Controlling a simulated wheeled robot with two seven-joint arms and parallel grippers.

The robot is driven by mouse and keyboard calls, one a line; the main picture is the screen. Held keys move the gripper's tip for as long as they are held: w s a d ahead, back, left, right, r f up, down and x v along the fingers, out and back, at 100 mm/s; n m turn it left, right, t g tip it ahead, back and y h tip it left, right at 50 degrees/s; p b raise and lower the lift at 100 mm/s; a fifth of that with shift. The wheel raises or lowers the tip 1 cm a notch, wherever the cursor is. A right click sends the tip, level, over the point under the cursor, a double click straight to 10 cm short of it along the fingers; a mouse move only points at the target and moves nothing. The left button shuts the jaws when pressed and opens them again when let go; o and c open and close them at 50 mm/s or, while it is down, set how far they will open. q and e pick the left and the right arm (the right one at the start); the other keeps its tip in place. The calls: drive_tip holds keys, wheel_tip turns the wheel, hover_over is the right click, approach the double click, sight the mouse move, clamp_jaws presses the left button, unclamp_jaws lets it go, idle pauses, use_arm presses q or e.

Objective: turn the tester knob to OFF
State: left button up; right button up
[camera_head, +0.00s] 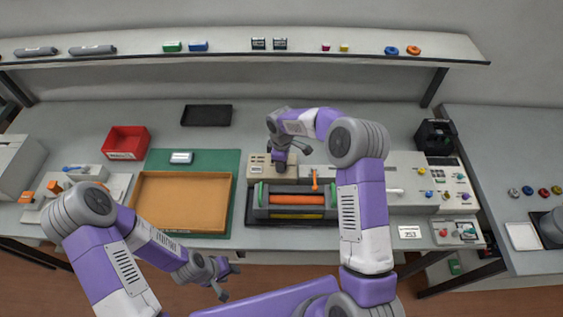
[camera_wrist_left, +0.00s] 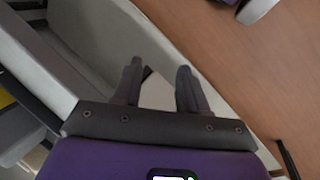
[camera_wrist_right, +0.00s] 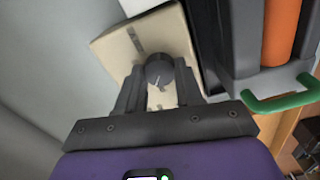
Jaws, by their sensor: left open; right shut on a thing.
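The beige tester box (camera_head: 257,161) stands behind the toner cradle in the head view. It fills the top of the right wrist view (camera_wrist_right: 174,32), with a dark strip on its face. The round black tester knob (camera_wrist_right: 160,70) has a white pointer line, which points down and slightly left in that view. My right gripper (camera_head: 280,164) is over the box, its fingers on both sides of the knob (camera_wrist_right: 159,78) and shut on it. The OFF mark cannot be read. My left gripper (camera_head: 228,279) is open and empty in front of the table edge (camera_wrist_left: 158,72).
A dark cradle (camera_head: 262,214) with green handles and an orange roller (camera_head: 297,199) lies just in front of the tester. A brown tray (camera_head: 181,202) is left of it. A control panel (camera_head: 407,183) with coloured knobs stands right.

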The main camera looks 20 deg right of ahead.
drive_tip(key=shift+n, duration=2)
drive_tip(key=o, duration=1)
drive_tip(key=shift+o, duration=0.2)
wheel_tip(320, 180, up, 8)
drive_tip(key=shift+f+p, duration=0.15)
drive_tip(key=shift+p, duration=0.15)
